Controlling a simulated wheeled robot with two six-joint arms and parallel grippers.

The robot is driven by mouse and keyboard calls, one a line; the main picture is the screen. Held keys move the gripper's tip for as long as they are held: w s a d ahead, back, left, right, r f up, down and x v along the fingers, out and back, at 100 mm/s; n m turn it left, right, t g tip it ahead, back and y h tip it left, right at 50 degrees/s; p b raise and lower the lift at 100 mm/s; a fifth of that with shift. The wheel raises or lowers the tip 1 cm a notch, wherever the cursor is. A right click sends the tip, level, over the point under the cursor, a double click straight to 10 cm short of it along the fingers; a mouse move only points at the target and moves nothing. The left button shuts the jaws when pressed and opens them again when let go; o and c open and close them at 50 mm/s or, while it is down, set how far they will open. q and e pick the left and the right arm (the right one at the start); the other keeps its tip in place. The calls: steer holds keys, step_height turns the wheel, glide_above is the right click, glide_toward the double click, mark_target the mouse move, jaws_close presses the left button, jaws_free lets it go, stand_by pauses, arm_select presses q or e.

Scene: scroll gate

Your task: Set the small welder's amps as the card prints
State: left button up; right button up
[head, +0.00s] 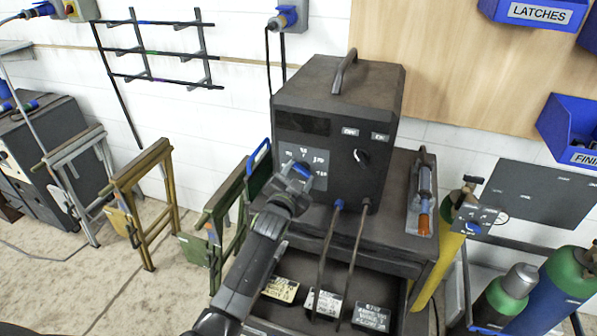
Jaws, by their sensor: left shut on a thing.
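A dark box-shaped welder (345,98) with a top handle stands on a dark cart. Its front has a grey dial plate (318,182) with white marks around a knob, too small to read surely. My left gripper (296,178) is shut at this dial, on its knob, which it mostly hides. A second, dark knob (362,157) sits to the right on the same front, free. Labelled blocks with small print lie in the open bay below: a yellowish one (281,289), a whitish one (324,303) and a dark one (371,318). I cannot pick out the card. My right gripper is not in view.
Two cables (331,245) hang from the welder's front. A tray with an orange-tipped tool (424,195) lies on the cart (398,240) at right. Gas bottles (508,295) stand further right. Metal frames (142,195) stand on the floor to the left.

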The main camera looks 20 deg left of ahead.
arm_select(q)
steer(key=shift+m+p, duration=0.3)
steer(key=shift+m, duration=0.3)
steer(key=o, duration=1)
steer(key=shift+s+a+b, duration=0.15)
steer(key=shift+s+b, duration=0.7)
steer(key=shift+s, duration=3.5)
steer(key=shift+s+a+b, duration=0.15)
steer(key=shift+s+b, duration=0.7)
steer(key=shift+s, duration=3.5)
